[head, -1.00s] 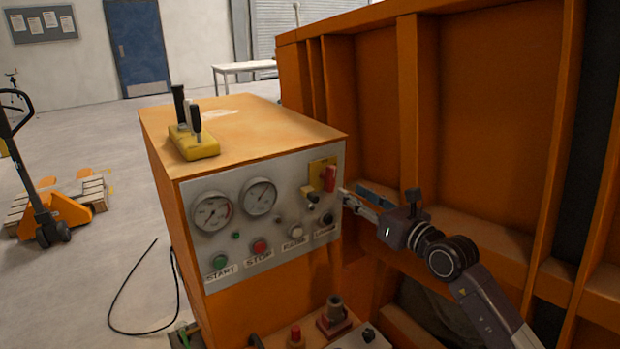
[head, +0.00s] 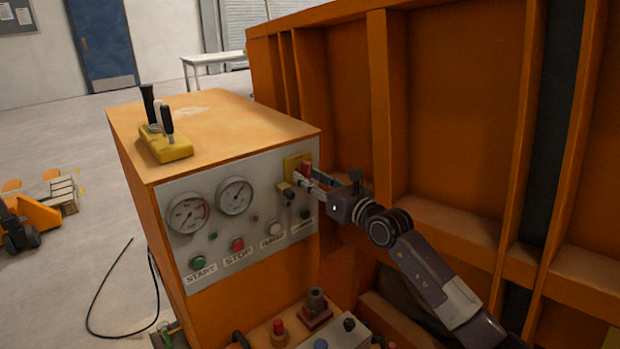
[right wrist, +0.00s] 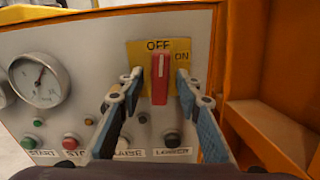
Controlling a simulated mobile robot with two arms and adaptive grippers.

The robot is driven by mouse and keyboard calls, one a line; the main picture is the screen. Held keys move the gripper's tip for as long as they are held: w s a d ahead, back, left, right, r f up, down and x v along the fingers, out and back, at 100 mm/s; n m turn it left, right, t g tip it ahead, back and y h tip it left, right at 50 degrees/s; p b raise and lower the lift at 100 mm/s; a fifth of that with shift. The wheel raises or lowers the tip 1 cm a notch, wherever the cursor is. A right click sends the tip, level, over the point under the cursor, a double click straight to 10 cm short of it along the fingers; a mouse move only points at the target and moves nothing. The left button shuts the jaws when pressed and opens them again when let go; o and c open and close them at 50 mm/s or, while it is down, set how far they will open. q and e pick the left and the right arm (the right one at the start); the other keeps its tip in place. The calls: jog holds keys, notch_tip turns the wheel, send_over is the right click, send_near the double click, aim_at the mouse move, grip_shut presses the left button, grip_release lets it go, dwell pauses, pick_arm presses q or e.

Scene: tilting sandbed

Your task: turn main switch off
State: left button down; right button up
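The main switch is a red handle (head: 306,168) on a yellow plate (head: 290,162) at the upper right of the grey control panel. In the right wrist view the red handle (right wrist: 160,80) stands roughly upright below the OFF label, with ON to its right on the yellow plate (right wrist: 137,52). My right gripper (head: 305,180) is at the switch. In the right wrist view its fingers (right wrist: 159,85) are open, one on each side of the handle, with visible gaps. The handle's lower end is near the fingertips' level. My left gripper is not in view.
The panel (head: 240,255) also bears two gauges and several buttons, with black knobs just below the switch. A yellow control box (head: 165,147) with levers sits on the orange cabinet (head: 225,125). The orange ribbed wall (head: 450,110) stands close to the right of my arm.

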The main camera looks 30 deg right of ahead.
grip_shut()
jog(key=shift+f+n+b, duration=0.1)
jog(key=shift+n+b, duration=0.2)
jog(key=shift+n, duration=0.5)
jog(key=shift+o, duration=0.7)
grip_release()
jog(key=s, duration=1.2)
jog(key=shift+d, duration=0.45)
